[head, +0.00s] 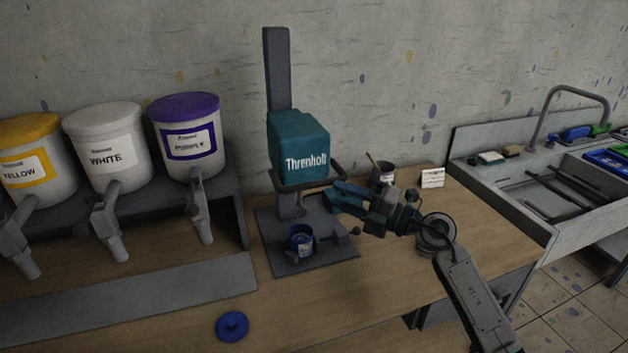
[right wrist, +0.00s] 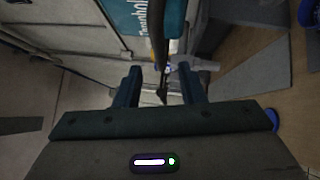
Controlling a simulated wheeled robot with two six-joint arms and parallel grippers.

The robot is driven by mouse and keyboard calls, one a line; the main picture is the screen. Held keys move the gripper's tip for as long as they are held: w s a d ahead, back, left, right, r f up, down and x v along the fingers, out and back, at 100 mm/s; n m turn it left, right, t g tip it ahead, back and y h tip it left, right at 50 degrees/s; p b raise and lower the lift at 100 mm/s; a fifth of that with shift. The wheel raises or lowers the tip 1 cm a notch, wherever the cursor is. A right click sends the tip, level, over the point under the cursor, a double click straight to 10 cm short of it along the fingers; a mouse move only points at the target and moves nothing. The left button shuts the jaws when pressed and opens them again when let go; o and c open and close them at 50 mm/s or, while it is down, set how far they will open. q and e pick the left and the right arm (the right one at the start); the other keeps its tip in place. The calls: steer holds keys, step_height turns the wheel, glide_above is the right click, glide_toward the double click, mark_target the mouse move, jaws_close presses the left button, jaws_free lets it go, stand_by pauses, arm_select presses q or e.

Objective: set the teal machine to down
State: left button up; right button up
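The teal machine (head: 300,135) with white lettering stands on the workbench, its head raised on a dark column (head: 277,65) above a dark base plate. A dark handle bar (head: 338,170) runs around the lower part of the head; a dark bar also shows in the right wrist view (right wrist: 160,48). My right gripper (head: 342,195) is at the machine's right side, close to the handle. In the right wrist view its two fingers (right wrist: 159,75) are apart, with the dark bar between them and gaps on both sides. My left gripper is in no view.
A small blue-purple pot (head: 301,243) stands on the base plate under the head. A blue lid (head: 232,326) lies in front. Yellow, white (head: 106,148) and purple (head: 186,133) buckets stand left. A dark can (head: 384,176) and a sink (head: 530,185) are right.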

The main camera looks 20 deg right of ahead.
mark_target(314, 186)
steer(key=p+x, duration=0.2)
steer(key=x, duration=0.4)
steer(key=shift+r, duration=0.1)
steer(key=shift+w+a, duration=0.45)
steer(key=shift+a, duration=0.05)
steer(key=shift+c, duration=0.5)
jaws_close()
